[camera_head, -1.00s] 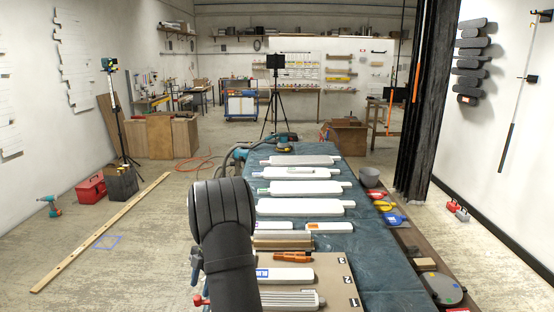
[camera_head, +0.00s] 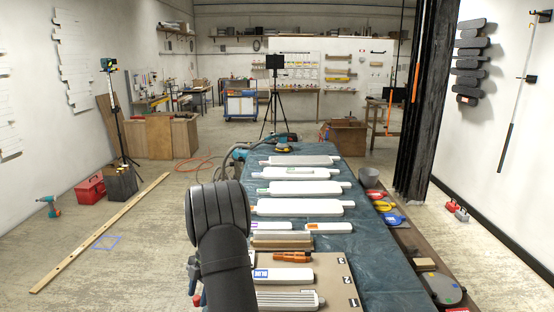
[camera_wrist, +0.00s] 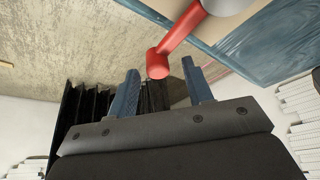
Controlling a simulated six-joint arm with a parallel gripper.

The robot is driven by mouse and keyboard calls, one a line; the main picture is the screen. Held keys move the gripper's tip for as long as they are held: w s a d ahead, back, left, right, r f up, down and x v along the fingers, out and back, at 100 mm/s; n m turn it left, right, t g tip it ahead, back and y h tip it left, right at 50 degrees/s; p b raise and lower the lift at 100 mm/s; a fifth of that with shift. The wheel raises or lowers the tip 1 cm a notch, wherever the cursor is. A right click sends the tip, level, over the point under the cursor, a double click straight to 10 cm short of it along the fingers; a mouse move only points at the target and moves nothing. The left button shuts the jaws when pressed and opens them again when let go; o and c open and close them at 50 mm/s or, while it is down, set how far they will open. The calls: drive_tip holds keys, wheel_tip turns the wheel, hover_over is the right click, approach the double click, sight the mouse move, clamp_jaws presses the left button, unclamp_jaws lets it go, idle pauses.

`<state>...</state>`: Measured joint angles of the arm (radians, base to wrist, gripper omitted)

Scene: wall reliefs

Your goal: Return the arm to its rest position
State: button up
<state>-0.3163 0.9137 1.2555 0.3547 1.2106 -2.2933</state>
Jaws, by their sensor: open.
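My arm (camera_head: 220,225) rises at the lower middle of the head view, left of the cloth-covered table, its dark rounded joint uppermost. My gripper (camera_wrist: 160,67) shows in the wrist view with its two blue fingers spread apart and nothing clasped between them. A red rounded handle end (camera_wrist: 157,64) shows beyond the fingertips; whether it touches them I cannot tell. In the head view my gripper is mostly hidden by the arm.
The table's blue cloth (camera_head: 385,265) bears several white paddle-like pieces (camera_head: 305,188) and an orange tool (camera_head: 293,257). Open floor (camera_head: 130,260) lies to the left, with a long wooden plank (camera_head: 100,235).

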drive_tip(key=v, duration=1.6)
drive_tip(key=x, duration=1.7)
drive_tip(key=shift+f, duration=0.2)
drive_tip(key=shift+w+r+m, duration=0.15)
drive_tip(key=shift+w+m, duration=0.35)
drive_tip(key=shift+m, duration=0.2)
